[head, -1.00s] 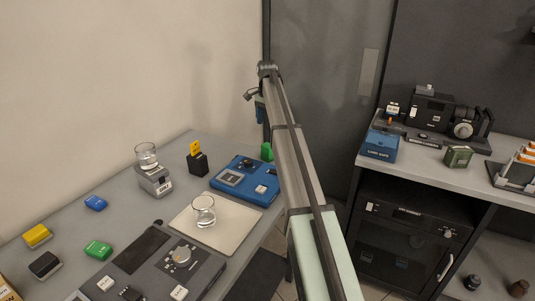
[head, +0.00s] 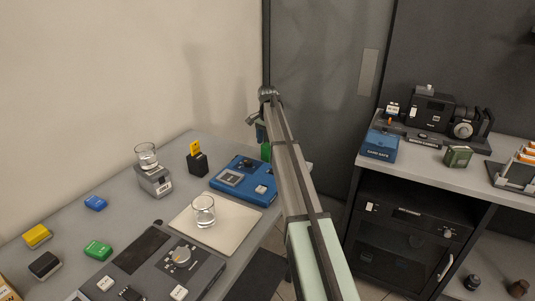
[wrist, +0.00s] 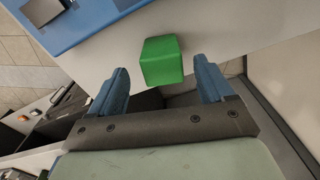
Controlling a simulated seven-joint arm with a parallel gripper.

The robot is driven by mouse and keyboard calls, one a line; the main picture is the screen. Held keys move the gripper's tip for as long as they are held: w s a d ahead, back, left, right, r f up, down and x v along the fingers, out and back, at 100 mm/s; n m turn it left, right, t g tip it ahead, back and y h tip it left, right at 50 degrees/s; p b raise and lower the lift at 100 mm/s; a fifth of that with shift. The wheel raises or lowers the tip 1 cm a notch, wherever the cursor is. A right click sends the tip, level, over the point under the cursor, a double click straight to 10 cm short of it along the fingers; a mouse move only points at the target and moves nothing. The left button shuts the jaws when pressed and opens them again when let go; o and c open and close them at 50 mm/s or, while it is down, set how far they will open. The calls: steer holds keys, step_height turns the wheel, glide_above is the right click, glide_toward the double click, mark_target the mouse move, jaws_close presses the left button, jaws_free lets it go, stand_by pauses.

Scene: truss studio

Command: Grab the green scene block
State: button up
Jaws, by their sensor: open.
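The green scene block (wrist: 162,60) stands near the edge of the grey table, beside the blue device, in the wrist view. In the head view the green block (head: 266,151) shows at the far right end of the table, partly hidden by my arm. My gripper (wrist: 161,70) is open, its two blue fingers apart with the block ahead of and between them in the picture. Nothing is held. In the head view my gripper (head: 261,133) is above the block, seen small and partly covered by my arm.
The blue device (head: 244,180) lies close beside the block. A glass (head: 203,211) stands on a pale board (head: 238,235). A second, flatter green block (head: 98,249) lies at the table's near left. A side shelf (head: 430,176) with equipment stands at right.

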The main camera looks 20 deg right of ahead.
mark_target(267, 145)
steer(key=shift+w+f, duration=0.15)
steer(key=shift+f, duration=2.4)
steer(key=shift+c, duration=0.4)
steer(key=c, duration=1)
steer(key=shift+r, duration=0.15)
